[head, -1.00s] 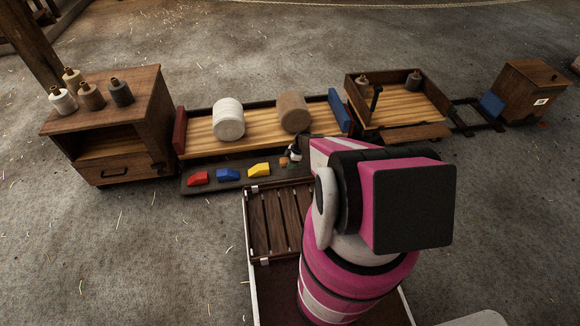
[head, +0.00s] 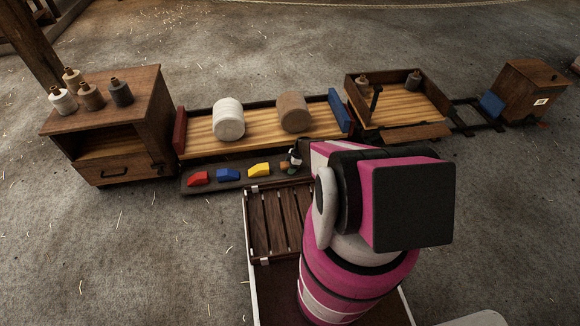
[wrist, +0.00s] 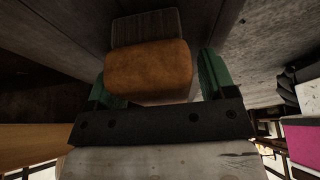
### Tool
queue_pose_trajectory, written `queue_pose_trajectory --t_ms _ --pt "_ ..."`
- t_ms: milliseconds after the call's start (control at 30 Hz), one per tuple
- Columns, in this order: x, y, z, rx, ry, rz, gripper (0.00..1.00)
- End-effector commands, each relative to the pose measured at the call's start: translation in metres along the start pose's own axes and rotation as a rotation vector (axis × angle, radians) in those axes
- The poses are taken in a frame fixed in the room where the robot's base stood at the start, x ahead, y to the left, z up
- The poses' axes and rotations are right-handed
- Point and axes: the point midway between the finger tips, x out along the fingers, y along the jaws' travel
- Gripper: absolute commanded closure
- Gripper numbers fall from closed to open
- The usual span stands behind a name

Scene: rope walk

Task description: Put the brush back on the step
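The brush shows in the wrist view as an orange-brown block (wrist: 149,72) with dark bristles (wrist: 146,27) beyond it. My gripper (wrist: 165,80) has its two green fingers wide apart, one on each side of the block. A narrow gap shows at the right finger, and the block overlaps the left finger in the picture, so contact there is unclear. In the head view a small part of the brush (head: 284,168) shows at the right end of the dark step (head: 222,186). My arm hides the area to its right. Whether the brush rests on the step is not clear.
Red (head: 198,178), blue (head: 227,174) and yellow (head: 259,170) blocks sit in a row on the step. Behind it, a wooden bed (head: 262,127) carries a white roll (head: 228,118) and a brown roll (head: 293,111). A cabinet (head: 118,130) stands left.

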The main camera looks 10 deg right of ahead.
Motion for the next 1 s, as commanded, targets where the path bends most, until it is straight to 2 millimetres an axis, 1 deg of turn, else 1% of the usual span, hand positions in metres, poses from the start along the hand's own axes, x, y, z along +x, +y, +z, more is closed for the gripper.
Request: queue_pose_trajectory --t_ms 267,367,467,800,900,1000 --pt "-0.001 0.000 0.000 0.000 0.000 0.000 0.24" --pt "-0.006 0.000 -0.002 0.000 0.000 0.000 0.24" --pt "-0.019 -0.001 -0.002 0.001 0.000 0.001 0.24" --pt "-0.086 -0.002 -0.002 0.001 0.000 0.001 0.24" --pt "-0.102 -0.001 -0.002 0.000 0.000 0.001 0.24" --pt "-0.113 -0.001 -0.002 0.000 0.000 0.001 0.24"
